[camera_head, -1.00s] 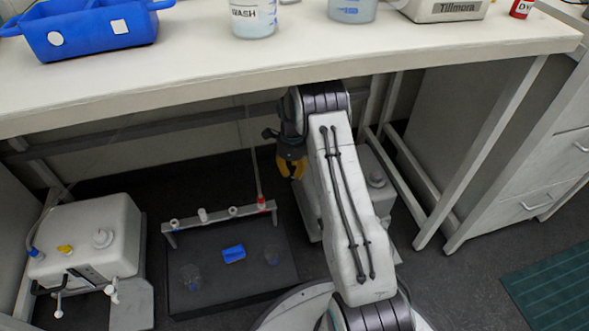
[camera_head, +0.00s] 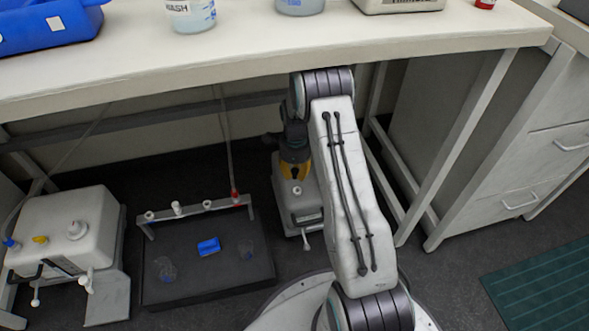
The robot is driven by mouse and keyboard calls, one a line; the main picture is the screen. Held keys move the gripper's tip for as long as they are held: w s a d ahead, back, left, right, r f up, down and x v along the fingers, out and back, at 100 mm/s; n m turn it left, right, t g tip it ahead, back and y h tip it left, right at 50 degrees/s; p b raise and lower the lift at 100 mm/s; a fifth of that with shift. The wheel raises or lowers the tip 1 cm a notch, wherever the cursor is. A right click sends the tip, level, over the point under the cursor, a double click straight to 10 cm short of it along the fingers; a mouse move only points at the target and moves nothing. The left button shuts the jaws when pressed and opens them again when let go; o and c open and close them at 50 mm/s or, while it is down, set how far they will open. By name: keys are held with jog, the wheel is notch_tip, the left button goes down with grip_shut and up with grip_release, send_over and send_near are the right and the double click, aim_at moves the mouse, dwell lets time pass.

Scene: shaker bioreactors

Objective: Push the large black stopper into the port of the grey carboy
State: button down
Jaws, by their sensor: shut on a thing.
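My gripper (camera_head: 295,172), with yellow fingers, hangs under the bench to the left of my forearm. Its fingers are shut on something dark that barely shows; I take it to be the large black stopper. The gripper points down over the left part of a grey carboy (camera_head: 303,212) on the floor. My arm covers the carboy's right side. A small white fitting shows on the carboy just below the fingers, and a white tap sticks out at its front. I cannot tell whether the stopper touches the port.
A pale carboy (camera_head: 68,232) with a yellow cap stands at the left.

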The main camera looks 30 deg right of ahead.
aim_at(297, 187)
jog(key=shift+s+d, duration=0.25)
jog(key=shift+d, duration=0.05)
jog(key=shift+f+n, duration=0.1)
jog(key=shift+n, duration=0.4)
jog(key=shift+f, duration=0.2)
jog(key=shift+f+b, duration=1.5)
jog(key=shift+f, duration=0.4)
jog(key=shift+f+b, duration=0.7)
jog(key=shift+f, duration=0.45)
dwell(0.7)
jog(key=c, duration=1.1)
grip_release()
